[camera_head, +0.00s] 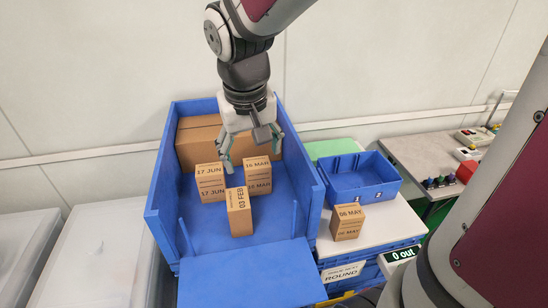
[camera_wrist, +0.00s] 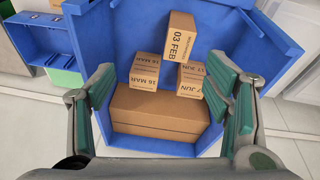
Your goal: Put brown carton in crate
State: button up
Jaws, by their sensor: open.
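Several brown cartons stand in a large blue open-fronted bin (camera_head: 165,205): one marked 03 FEB (camera_head: 239,212) at the front, 17 JUN (camera_head: 210,183) behind left, 16 MAR (camera_head: 258,176) behind right, and a long large carton (camera_head: 195,135) at the back. Another brown carton, marked 06 MAY (camera_head: 348,222), stands outside the bin on a white surface, in front of a small blue crate (camera_head: 360,190) that looks empty. My gripper (camera_head: 252,158) is open and empty above the bin's cartons. The wrist view shows the 03 FEB carton (camera_wrist: 180,45) beyond the spread fingers (camera_wrist: 163,85).
The big bin's side walls rise around the cartons; its front flap (camera_head: 250,275) is folded down. A green box (camera_head: 333,149) lies behind the small crate. A grey bench (camera_head: 425,155) with small items stands at right. White lidded boxes (camera_head: 90,260) stand at left.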

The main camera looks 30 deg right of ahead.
jog(key=s+r+n+t, duration=0.1)
jog(key=s+r, duration=0.2)
jog(key=s, duration=0.4)
jog(key=s+r+t+y, duration=0.1)
jog(key=s+r+t, duration=0.1)
jog(key=s, duration=0.4)
jog(key=shift+s+a+r+n, duration=0.4)
jog(key=shift+a+r, duration=0.05)
jog(key=shift+r, duration=0.3)
